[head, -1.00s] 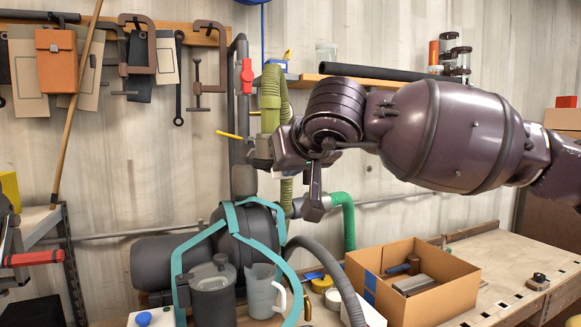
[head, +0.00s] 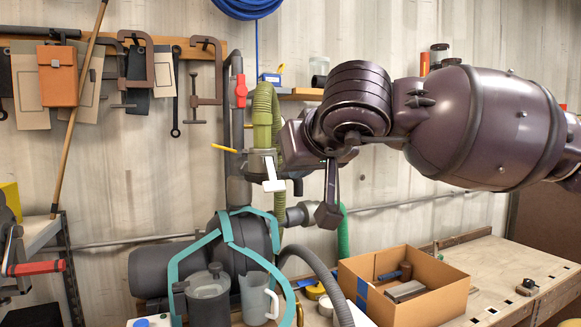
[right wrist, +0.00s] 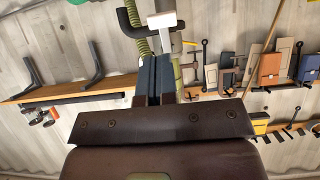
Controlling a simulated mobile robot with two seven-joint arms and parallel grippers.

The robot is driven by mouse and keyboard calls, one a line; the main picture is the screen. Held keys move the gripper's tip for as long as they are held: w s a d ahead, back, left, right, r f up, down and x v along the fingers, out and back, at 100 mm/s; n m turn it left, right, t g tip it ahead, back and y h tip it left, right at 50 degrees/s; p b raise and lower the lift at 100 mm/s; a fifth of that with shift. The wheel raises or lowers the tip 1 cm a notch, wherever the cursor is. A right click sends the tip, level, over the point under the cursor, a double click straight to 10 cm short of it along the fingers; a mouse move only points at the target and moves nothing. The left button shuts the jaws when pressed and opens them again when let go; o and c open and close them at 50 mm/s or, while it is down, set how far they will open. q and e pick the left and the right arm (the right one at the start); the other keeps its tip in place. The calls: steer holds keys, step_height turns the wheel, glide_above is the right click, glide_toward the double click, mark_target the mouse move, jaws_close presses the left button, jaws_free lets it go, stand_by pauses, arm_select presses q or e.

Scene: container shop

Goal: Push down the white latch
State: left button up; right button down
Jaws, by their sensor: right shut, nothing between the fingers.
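The white latch (head: 271,173) is a pale lever with a short crossbar at its lower end. It sits on a grey fitting below the ribbed green hose (head: 263,105). In the right wrist view the latch (right wrist: 175,43) shows just beyond the fingertips. My right gripper (head: 291,150) is close to the right of the latch in the head view, with its fingers partly hidden by its own body. In the right wrist view my right gripper (right wrist: 153,60) is shut and empty. I cannot tell whether it touches the latch. My left gripper is out of view.
A grey dust collector with a teal frame (head: 228,228) stands below. A cardboard box (head: 371,305) of tools sits on the workbench (head: 500,265) at right. Clamps (head: 206,75) hang on the wall at left. A wall shelf (head: 301,94) is behind my right arm.

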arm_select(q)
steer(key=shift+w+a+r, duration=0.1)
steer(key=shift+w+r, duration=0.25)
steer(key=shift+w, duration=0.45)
arm_select(e)
steer(key=s, duration=0.1)
steer(key=s+d, duration=0.1)
steer(key=s, duration=0.1)
steer(key=s+d+r, duration=0.1)
steer(key=s, duration=0.1)
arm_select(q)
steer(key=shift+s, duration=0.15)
arm_select(e)
steer(key=shift+r, duration=0.1)
